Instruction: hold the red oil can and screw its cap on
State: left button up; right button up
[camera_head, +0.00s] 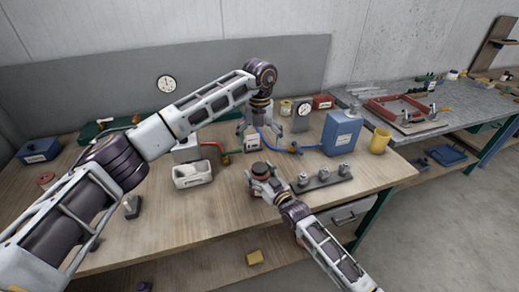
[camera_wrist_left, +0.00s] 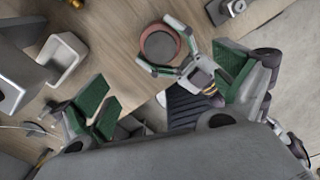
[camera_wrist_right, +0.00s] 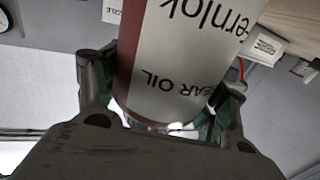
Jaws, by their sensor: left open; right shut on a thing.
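The red oil can (camera_head: 261,168) stands at the middle of the bench in the head view, with a dark round top. My right gripper (camera_head: 266,184) is shut around it; the right wrist view shows its red and white label (camera_wrist_right: 178,62) between the green finger pads. In the left wrist view, the can's dark grey round top (camera_wrist_left: 159,46) has a reddish rim. I cannot tell whether that top is the cap. My left gripper (camera_head: 262,133) is open, behind and above the can. Its fingers (camera_wrist_left: 160,82) are spread wide with nothing between them.
A white bin (camera_head: 192,174) lies left of the can and a dark rack of small metal parts (camera_head: 322,178) to its right. A blue container (camera_head: 341,133) and a yellow cup (camera_head: 380,140) stand further right. Hoses and a gauge (camera_head: 303,110) are behind. The front bench is mostly clear.

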pick_arm(q)
jog(key=shift+r, duration=2.8)
pick_arm(e)
jog(key=o, duration=2.1)
jog(key=shift+c, duration=0.2)
jog(key=shift+s+d, duration=0.1)
jog(key=shift+s, duration=0.05)
jog(key=shift+v, duration=5.8)
